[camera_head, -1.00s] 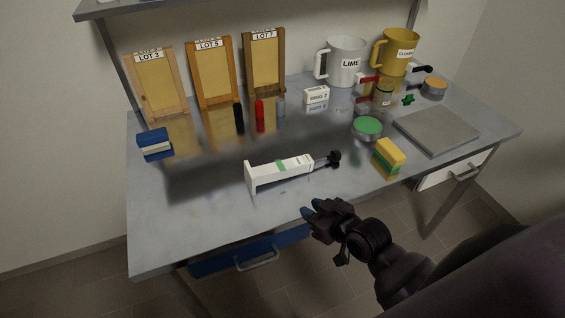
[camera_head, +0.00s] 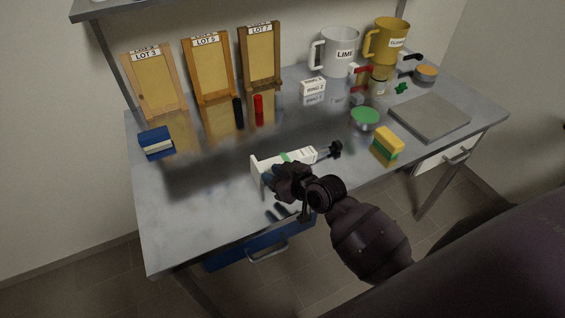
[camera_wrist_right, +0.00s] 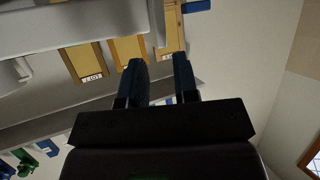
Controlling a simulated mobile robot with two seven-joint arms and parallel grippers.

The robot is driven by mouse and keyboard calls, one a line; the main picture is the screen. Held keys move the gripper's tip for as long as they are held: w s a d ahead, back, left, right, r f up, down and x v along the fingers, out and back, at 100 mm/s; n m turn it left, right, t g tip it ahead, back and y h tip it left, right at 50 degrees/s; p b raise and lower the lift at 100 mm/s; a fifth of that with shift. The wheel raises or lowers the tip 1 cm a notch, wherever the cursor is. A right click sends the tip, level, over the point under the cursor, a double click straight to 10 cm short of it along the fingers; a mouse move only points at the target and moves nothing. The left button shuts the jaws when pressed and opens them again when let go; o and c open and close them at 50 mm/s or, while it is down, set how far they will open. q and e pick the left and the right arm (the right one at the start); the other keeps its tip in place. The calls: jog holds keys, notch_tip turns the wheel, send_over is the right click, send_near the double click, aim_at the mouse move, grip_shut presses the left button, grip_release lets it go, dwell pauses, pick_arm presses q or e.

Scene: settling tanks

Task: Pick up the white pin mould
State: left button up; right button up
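The white pin mould appears to be the long white piece with a green band (camera_head: 297,156), lying near the table's front edge. Its flat end plate faces left, and a dark knobbed part is at its right end. My right gripper (camera_head: 269,176) is at its near left side, overlapping part of it. In the right wrist view, the gripper (camera_wrist_right: 160,68) has its two dark blue-tipped fingers apart. A white upright part, likely the end plate (camera_wrist_right: 156,22), shows between and beyond the fingertips; contact cannot be told. My left gripper is not in view.
A yellow and green sponge block (camera_head: 387,146), a green-topped tin (camera_head: 365,118) and a grey plate (camera_head: 430,118) are to the right. A blue block (camera_head: 156,142) is at left. Black and red cylinders (camera_head: 258,104) stand behind. The front left tabletop is clear.

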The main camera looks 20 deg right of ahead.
jog(key=shift+x, duration=1.6)
jog(key=shift+f, duration=0.1)
jog(key=shift+c, duration=0.3)
grip_shut()
